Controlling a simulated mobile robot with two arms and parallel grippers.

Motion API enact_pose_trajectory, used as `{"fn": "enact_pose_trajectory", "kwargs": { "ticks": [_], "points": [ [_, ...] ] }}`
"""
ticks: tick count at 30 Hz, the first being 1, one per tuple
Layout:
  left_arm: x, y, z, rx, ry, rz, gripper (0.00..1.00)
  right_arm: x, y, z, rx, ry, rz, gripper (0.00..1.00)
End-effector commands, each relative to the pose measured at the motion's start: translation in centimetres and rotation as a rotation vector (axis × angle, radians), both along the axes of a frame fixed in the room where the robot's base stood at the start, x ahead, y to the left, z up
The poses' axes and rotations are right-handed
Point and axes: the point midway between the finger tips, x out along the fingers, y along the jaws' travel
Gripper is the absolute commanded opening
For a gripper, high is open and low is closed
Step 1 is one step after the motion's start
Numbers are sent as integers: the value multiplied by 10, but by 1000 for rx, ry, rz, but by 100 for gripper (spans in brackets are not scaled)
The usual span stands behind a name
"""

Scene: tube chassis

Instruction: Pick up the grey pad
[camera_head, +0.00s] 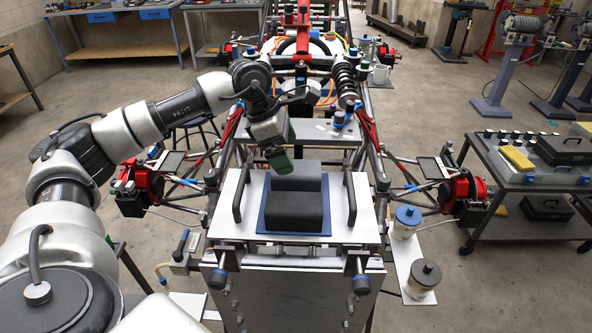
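A dark grey pad (294,211) lies on a blue mat (262,222) on the white panel in the middle. It looks like a front block and a back block (301,177), and I cannot tell whether they are one piece. My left gripper (281,163) comes in from the left and points down just above the back left corner of the pad. Its end is dark green and seems to overlap the pad's back edge in the picture. Its fingers cannot be made out, so neither their opening nor contact is clear. My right gripper is not in view.
Two black handles (240,195) (351,199) stand on the white panel (222,217) either side of the pad. Lidded jars (405,222) (424,279) sit to the right. The tube chassis (380,165) surrounds the panel's far side. A cart (480,165) stands at right.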

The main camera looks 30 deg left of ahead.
Motion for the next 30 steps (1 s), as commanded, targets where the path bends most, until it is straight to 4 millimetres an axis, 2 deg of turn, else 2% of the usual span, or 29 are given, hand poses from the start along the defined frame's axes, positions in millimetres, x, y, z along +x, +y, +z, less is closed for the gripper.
{"fn": "enact_pose_trajectory", "kwargs": {
  "ticks": [7, 11, 15, 23, 24, 26, 30],
  "points": [
    [3, -4, -18, 1, 5, 1, 100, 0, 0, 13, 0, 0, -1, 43],
    [6, -5, -37, 2, 5, 1, 100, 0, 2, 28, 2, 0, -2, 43],
    [10, -11, -55, 0, 2, 1, 100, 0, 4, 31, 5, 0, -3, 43],
    [11, -12, -61, 0, 0, 1, 100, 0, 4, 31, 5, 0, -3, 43],
    [11, -12, -61, 0, 0, 1, 98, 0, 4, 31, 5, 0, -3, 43],
    [11, -12, -61, 0, 0, 1, 89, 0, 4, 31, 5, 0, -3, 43],
    [11, -12, -60, 0, 0, 1, 68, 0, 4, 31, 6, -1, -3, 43]
  ]
}}
